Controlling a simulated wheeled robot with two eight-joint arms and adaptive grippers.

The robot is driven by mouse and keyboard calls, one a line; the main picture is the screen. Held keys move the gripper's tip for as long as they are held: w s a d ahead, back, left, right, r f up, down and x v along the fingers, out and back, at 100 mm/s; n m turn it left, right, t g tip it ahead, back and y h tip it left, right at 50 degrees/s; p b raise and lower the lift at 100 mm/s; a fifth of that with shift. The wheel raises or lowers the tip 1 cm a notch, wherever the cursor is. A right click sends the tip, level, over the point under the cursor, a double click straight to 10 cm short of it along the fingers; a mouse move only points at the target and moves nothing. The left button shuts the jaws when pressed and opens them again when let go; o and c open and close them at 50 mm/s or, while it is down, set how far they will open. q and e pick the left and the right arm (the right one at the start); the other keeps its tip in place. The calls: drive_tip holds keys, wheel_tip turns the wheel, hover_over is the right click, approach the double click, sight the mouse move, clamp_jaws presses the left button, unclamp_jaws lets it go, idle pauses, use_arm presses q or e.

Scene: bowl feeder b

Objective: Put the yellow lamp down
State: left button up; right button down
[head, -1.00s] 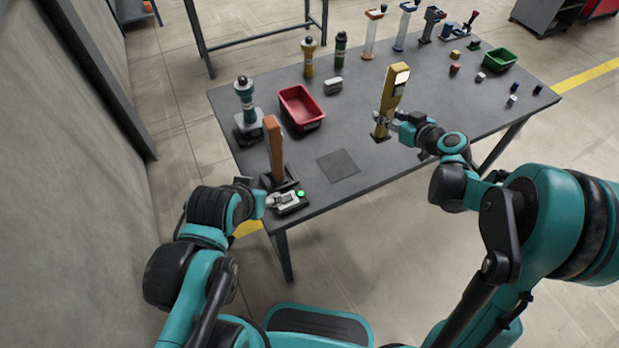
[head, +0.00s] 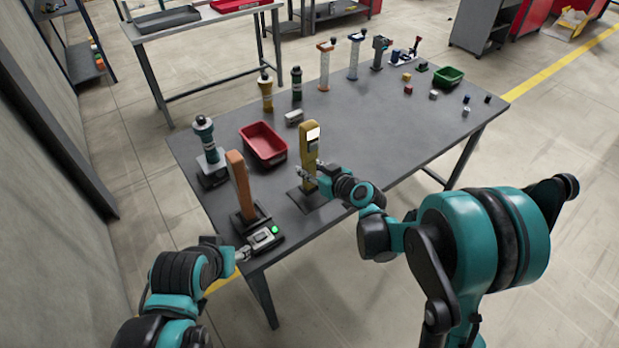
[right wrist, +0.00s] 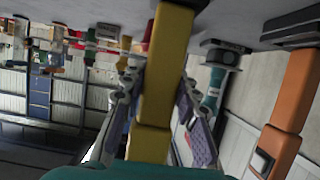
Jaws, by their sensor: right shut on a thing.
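The yellow lamp (head: 310,146) stands upright at the table's near side, with a pale panel near its top. My right gripper (head: 311,177) is shut on its lower post. In the right wrist view the yellow post (right wrist: 166,65) runs between the two fingers (right wrist: 158,92). The lamp's foot is at a dark square (head: 297,198) on the table; I cannot tell whether it touches. My left gripper (head: 243,254) is beside a small device with a green light (head: 264,238), at the table's near left corner; its fingers are too small to read.
An orange lamp (head: 240,184) stands left of the yellow one; it also shows in the right wrist view (right wrist: 292,88). A red bin (head: 263,143) and a teal-and-grey device (head: 208,150) are behind. Several tools line the far edge. The table's right middle (head: 400,135) is clear.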

drive_tip(key=shift+f+b, duration=0.4)
drive_tip(key=shift+f, duration=0.9)
drive_tip(key=shift+f, duration=0.2)
drive_tip(key=c, duration=1.2)
unclamp_jaws()
drive_tip(key=shift+o, duration=0.2)
drive_tip(key=shift+r, duration=0.1)
